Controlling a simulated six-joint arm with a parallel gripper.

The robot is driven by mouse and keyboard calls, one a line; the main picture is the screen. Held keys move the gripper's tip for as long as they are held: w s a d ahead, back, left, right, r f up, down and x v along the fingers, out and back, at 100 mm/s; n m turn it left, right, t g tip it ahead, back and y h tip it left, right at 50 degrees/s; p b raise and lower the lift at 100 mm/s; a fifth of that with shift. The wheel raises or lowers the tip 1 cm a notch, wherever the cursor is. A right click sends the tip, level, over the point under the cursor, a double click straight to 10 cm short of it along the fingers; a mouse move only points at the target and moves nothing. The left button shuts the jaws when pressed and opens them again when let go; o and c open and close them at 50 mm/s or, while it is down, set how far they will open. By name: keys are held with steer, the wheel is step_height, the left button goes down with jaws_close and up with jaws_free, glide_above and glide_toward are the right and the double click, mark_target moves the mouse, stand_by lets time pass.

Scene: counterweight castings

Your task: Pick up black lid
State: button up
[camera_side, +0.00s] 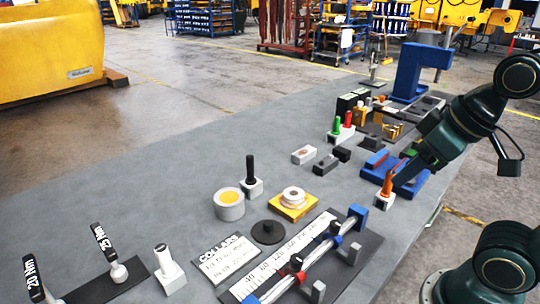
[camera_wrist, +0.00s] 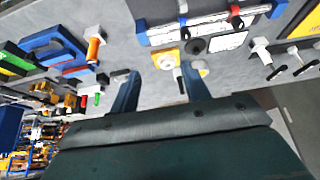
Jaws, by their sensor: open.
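The black lid (camera_side: 269,231) is a flat dark disc with a small knob. It lies on the grey table in front of a yellow block with a white ring, beside the printed ruler plate. In the wrist view the lid (camera_wrist: 194,46) shows beyond my fingers, near the upper middle. My gripper (camera_side: 400,180) is up at the right in the side view, well apart from the lid. In the wrist view its two blue fingers (camera_wrist: 160,75) are spread, with nothing held between them. The fingertips are partly lost among the dark parts in the side view.
The yellow block (camera_side: 296,208) and a round white pot with a yellow top (camera_side: 229,206) stand near the lid. A blue-ended rail (camera_side: 310,262) runs in front. An orange-handled tool (camera_side: 387,184) stands by my gripper.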

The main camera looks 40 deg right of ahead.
steer(key=w+a+f+n+g+y, duration=0.2)
steer(key=w+n, duration=0.5)
steer(key=w, duration=0.4)
steer(key=w+a+f+n+g+y, duration=0.2)
steer(key=w+f+n, duration=0.3)
steer(key=w, duration=0.6)
steer(key=a+n, duration=0.1)
steer(key=n, duration=0.1)
steer(key=shift+a+f+n, duration=0.15)
steer(key=shift+a+n, duration=0.05)
steer(key=shift+n, duration=0.2)
glide_above(269, 222)
steer(key=d, duration=0.2)
steer(key=shift+s+d+f, duration=0.1)
steer(key=shift+s+f, duration=0.1)
steer(key=shift+f, duration=1.8)
steer(key=shift+s+d+f, duration=0.1)
steer(key=shift+s+f, duration=0.05)
steer(key=shift+f, duration=1.85)
steer(key=shift+x, duration=2.6)
